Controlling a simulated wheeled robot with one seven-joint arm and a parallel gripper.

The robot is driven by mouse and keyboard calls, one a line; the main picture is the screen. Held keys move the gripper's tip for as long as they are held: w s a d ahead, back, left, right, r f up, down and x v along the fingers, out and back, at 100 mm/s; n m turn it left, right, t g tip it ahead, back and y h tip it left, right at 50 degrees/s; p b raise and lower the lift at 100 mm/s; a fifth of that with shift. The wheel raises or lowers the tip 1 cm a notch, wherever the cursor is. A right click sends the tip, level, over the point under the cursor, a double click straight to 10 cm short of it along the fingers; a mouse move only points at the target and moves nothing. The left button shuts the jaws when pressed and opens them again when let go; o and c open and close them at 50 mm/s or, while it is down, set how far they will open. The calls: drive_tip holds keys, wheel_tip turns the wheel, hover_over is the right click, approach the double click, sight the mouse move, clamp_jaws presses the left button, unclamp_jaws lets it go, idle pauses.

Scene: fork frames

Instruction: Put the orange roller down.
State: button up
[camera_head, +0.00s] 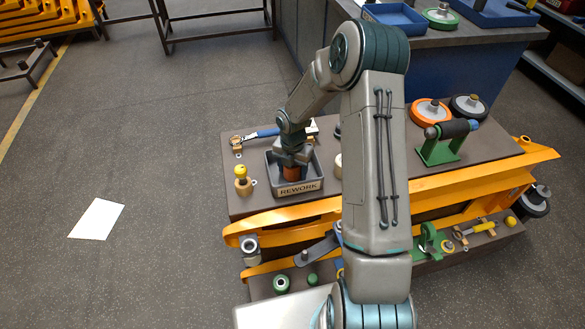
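My gripper (292,164) points down over the grey tray marked REWORK (298,188) on the near-left part of the bench top. A small orange-brown cylinder (291,174), which looks like the orange roller, shows directly under my gripper, within the tray's outline. My gripper hides its top. The fingers are small and dark here, so I cannot tell whether they grip the roller or stand open around it. I also cannot tell whether the roller touches the tray floor.
A yellow-topped knob piece (241,180) stands left of the tray. A blue-handled tool (262,134) lies behind it. A white piece (338,166) is close on the right, partly behind my arm. An orange-rimmed wheel (417,114) and a green roller stand (437,150) are farther right.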

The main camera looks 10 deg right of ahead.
drive_tip(key=shift+o, duration=1.2)
drive_tip(key=s+r+m+h+p, duration=0.1)
drive_tip(key=s+r+m, duration=0.25)
drive_tip(key=r, duration=0.65)
drive_tip(key=s+r+m+p, duration=0.1)
drive_tip(key=s+r+m, duration=0.25)
drive_tip(key=r, duration=0.65)
drive_tip(key=s+r+m+t, duration=0.1)
drive_tip(key=s+r+m, duration=0.3)
drive_tip(key=s+m, duration=0.5)
drive_tip(key=s+r+m+t+y, duration=0.1)
drive_tip(key=s+r+m, duration=0.3)
drive_tip(key=s+m, duration=0.6)
drive_tip(key=shift+a+r+m, duration=0.3)
drive_tip(key=shift+r+m, duration=0.1)
drive_tip(key=shift+m, duration=0.8)
